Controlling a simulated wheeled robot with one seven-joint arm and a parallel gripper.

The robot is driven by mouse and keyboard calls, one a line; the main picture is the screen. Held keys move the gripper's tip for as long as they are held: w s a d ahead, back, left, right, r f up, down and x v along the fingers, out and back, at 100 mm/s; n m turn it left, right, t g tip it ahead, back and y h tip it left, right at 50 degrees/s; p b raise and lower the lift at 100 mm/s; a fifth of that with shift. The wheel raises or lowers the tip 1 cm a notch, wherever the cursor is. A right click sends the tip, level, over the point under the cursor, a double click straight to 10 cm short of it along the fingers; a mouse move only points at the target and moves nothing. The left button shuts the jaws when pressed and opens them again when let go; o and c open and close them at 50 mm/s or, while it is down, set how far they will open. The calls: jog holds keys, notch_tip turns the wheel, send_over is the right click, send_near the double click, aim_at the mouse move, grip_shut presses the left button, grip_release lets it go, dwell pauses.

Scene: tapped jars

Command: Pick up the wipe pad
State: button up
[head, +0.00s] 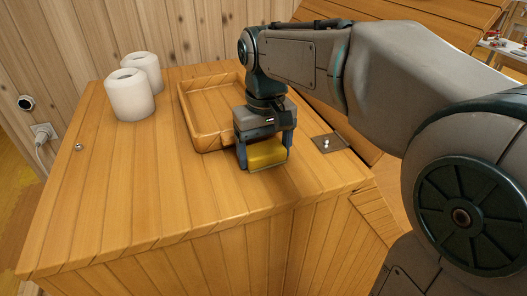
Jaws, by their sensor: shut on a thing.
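The wipe pad (267,154) is a yellow block in the head view, near the right front part of the wooden cabinet top. My gripper (265,157) points down and is shut on the pad, with one finger at each side of it. The pad's top is partly hidden by the gripper. I cannot tell whether the pad touches the wood or is slightly above it.
A shallow wooden tray (187,112) lies just behind my gripper. Two white rolls (130,97) stand at the back left. A metal plate with a knob (327,143) is to the right. The front left of the top (130,200) is clear.

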aim_at(268, 148)
jog(key=shift+r, duration=0.45)
jog(key=r, duration=0.3)
jog(key=shift+w+d+r+b, duration=0.15)
jog(key=shift+d+r+b, duration=0.1)
jog(key=shift+d+b, duration=0.15)
jog(key=w+d+r, duration=0.2)
jog(key=d+r, duration=0.4)
jog(key=d, duration=0.4)
jog(key=shift+w+d+r+b, duration=0.25)
jog(key=shift+w+r+b, duration=0.05)
jog(key=shift+w+b, duration=0.1)
jog(key=shift+o, duration=1.4)
jog(key=shift+c, duration=0.8)
